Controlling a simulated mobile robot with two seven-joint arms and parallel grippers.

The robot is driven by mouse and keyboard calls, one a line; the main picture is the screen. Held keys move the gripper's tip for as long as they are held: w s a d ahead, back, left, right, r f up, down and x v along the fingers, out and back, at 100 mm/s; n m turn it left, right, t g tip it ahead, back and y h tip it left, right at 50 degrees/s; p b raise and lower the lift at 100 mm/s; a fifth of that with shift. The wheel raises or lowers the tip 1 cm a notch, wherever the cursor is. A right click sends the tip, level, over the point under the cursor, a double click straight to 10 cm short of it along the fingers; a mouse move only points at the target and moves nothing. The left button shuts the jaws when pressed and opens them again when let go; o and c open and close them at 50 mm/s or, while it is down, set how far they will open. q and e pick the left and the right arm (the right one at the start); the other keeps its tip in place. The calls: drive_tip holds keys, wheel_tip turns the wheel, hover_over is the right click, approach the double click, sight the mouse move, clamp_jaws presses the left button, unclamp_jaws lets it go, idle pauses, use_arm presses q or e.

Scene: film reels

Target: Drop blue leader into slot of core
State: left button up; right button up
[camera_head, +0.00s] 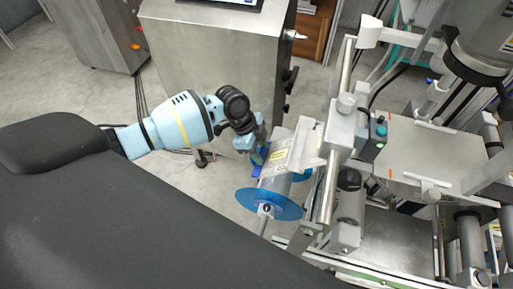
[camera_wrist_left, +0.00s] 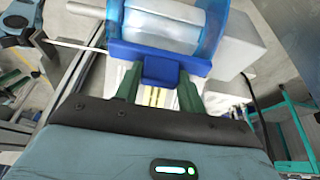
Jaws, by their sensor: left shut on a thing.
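My left gripper (camera_head: 257,152) comes in from the left and is at the near-side reel. In the left wrist view its dark green fingers (camera_wrist_left: 160,88) are shut on the blue leader (camera_wrist_left: 160,56), a wide blue piece with a narrower tab between the fingers. In the head view, a bit of the blue leader (camera_head: 259,168) shows below the fingers. The leader lies against or just in front of the pale core (camera_wrist_left: 165,22), between two clear blue flanges (camera_head: 268,204). The slot is hidden, so I cannot tell whether the leader is in it. My right gripper is not in view.
A pale plate with labels (camera_head: 292,152) stands close beside the reel. The machine (camera_head: 420,155) with rollers and bars fills the right side. A grey steel cabinet (camera_head: 218,70) stands behind my left arm. Some floor (camera_head: 210,200) is free left of the reel.

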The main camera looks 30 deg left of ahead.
use_arm(q)
drive_tip(key=shift+w+d+f, duration=0.15)
drive_tip(key=shift+d+f, duration=0.1)
drive_tip(key=shift+d, duration=0.4)
drive_tip(key=shift+w+d+f, duration=0.1)
drive_tip(key=shift+d+f, duration=0.1)
drive_tip(key=shift+d, duration=0.4)
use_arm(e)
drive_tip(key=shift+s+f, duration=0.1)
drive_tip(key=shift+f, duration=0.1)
use_arm(q)
drive_tip(key=shift+r, duration=0.1)
idle(0.4)
